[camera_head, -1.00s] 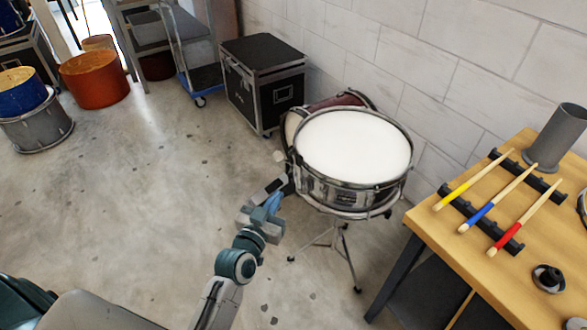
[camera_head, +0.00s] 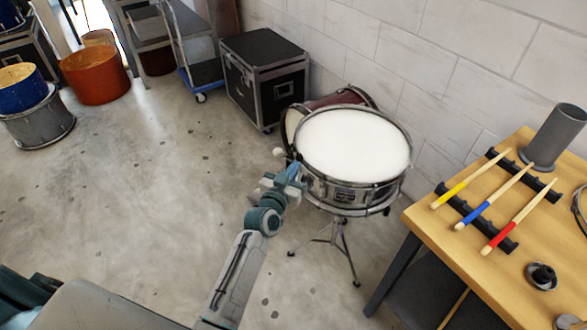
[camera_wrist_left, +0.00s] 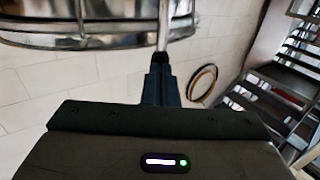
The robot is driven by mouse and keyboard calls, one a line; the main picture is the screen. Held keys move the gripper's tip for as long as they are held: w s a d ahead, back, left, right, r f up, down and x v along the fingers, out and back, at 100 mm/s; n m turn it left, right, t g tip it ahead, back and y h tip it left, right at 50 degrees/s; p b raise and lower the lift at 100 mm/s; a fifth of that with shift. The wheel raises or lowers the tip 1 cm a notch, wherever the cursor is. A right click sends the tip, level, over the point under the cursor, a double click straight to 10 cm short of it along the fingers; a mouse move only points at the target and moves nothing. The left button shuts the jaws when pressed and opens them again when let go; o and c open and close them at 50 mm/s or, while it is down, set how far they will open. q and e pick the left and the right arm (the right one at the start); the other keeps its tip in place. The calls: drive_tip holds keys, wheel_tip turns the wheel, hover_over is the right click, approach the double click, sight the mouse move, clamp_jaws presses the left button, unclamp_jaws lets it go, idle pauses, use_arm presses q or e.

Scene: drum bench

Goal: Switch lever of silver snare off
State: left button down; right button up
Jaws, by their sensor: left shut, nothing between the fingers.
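The silver snare (camera_head: 340,190) has a white head and stands on a tripod in the middle of the head view. Its shiny lower shell and rim fill the top left of the wrist view (camera_wrist_left: 90,28). My left gripper (camera_head: 296,178) is at the drum's left side in the head view, with its fingers shut and empty. In the wrist view its fingers (camera_wrist_left: 161,72) point up towards the drum's edge. A thin shiny upright part (camera_wrist_left: 163,25) shows just beyond the fingertips; I cannot tell whether it is the lever or whether they touch. In the head view the lever cannot be made out.
A dark red drum (camera_head: 345,97) lies close behind the snare, near the wall. A black case (camera_head: 263,80) stands at the back. A wooden table (camera_head: 480,262) with colour-banded drumsticks is on the right.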

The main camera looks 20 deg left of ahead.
drive_tip(key=shift+r, duration=0.1)
